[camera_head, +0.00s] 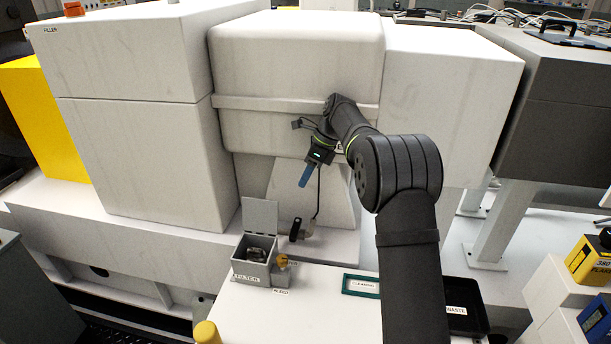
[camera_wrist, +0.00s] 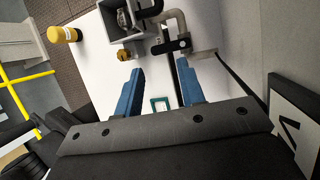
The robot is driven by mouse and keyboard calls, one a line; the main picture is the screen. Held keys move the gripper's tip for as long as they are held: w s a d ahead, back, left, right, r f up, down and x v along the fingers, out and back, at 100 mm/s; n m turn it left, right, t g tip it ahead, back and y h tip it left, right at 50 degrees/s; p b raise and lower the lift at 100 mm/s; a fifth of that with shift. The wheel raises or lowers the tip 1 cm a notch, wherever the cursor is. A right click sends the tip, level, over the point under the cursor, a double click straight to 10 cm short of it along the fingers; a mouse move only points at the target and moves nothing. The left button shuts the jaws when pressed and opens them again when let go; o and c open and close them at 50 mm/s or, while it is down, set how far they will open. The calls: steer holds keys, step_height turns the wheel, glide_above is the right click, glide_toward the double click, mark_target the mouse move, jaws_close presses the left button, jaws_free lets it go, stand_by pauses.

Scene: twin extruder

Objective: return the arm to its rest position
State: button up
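My gripper (camera_head: 305,176) hangs in front of the large white machine, above the white table, with its blue fingers pointing down. In the wrist view my gripper (camera_wrist: 160,88) shows two blue fingers spread well apart with nothing between them, so it is open and empty. My black arm reaches up from the lower right and bends over toward the machine. The fingertips are clear of the table and of the fittings below.
A grey box labelled FILTER (camera_head: 254,262) stands lid-up on the table, beside a small brass fitting (camera_head: 282,262). A black-handled pipe (camera_head: 299,230) rises behind. A green-framed CLEANING plate (camera_head: 361,286), black WASTE tray (camera_head: 466,300) and yellow-capped cylinder (camera_head: 207,332) are nearby.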

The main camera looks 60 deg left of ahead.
steer(key=s+a+f, duration=0.8)
steer(key=f, duration=0.3)
steer(key=shift+a, duration=0.25)
steer(key=shift+s, duration=0.1)
